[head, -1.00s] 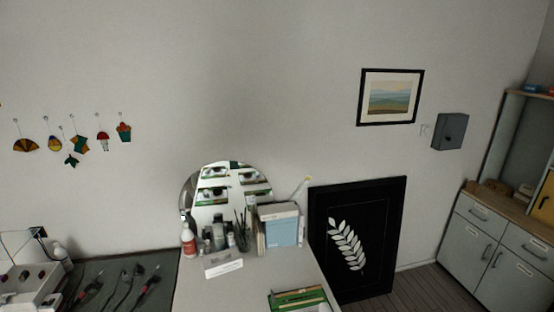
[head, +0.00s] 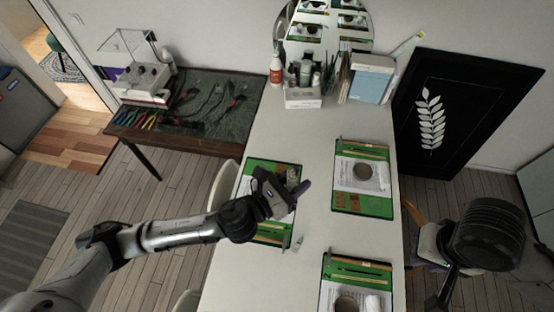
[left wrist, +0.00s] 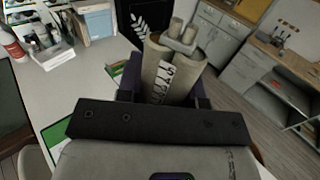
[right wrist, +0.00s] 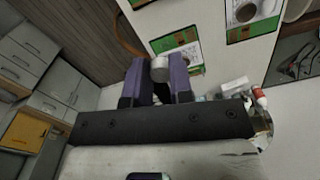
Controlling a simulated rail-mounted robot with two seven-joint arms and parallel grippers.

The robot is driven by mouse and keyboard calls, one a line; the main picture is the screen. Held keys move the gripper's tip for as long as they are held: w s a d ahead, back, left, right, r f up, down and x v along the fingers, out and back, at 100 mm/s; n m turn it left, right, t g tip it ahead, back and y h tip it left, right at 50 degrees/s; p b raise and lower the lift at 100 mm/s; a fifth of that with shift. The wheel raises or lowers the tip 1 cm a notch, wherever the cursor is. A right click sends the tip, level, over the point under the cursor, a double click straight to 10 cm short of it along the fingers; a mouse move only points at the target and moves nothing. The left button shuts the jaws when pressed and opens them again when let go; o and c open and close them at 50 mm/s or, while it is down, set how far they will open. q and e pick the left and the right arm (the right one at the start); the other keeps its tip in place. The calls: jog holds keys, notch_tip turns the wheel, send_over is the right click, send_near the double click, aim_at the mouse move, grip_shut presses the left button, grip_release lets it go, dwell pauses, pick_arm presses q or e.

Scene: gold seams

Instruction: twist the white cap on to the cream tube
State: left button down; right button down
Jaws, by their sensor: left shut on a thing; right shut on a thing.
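The cream tube (left wrist: 172,70) is a twin-barrelled body with a printed label and a narrower double end, held between the purple fingers of my left gripper (left wrist: 160,88). In the head view my left gripper (head: 292,190) is above the left green mat, with the tube partly hidden. The white cap (right wrist: 160,69), small and round, is between the purple fingers of my right gripper (right wrist: 159,82). In the head view the right gripper's fingers are not clear; my right arm is at the right edge. Tube and cap are apart.
Green mats with papers lie on the white table (head: 310,150); the right-hand mats (head: 362,205) hold round grey items. A small pale piece (head: 297,243) lies near the left mat. Bottles, a white box (head: 303,97) and books stand at the back.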

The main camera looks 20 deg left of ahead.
pick_arm(q)
jog(key=shift+s+d+f+m+g+h, duration=0.1)
jog(key=shift+d+f+m+g+h, duration=0.4)
jog(key=shift+d+f+h, duration=0.35)
jog(key=shift+d+f+m+g+h, duration=0.45)
jog(key=shift+d+f+m, duration=0.1)
jog(key=shift+d, duration=0.5)
pick_arm(e)
jog(key=shift+r, duration=0.1)
jog(key=shift+w+r, duration=0.2)
jog(key=shift+r, duration=0.1)
jog(key=w+a+r+n, duration=0.15)
jog(key=a+r, duration=0.25)
jog(key=a, duration=0.5)
jog(key=a+r+n, duration=0.2)
jog(key=a+r, duration=0.2)
jog(key=a, duration=0.4)
jog(key=w+a+f+m, duration=0.1)
jog(key=w+a+m, duration=0.3)
jog(key=a, duration=0.5)
jog(key=shift+f, duration=0.35)
jog(key=shift+a+m, duration=0.1)
jog(key=shift+m, duration=0.15)
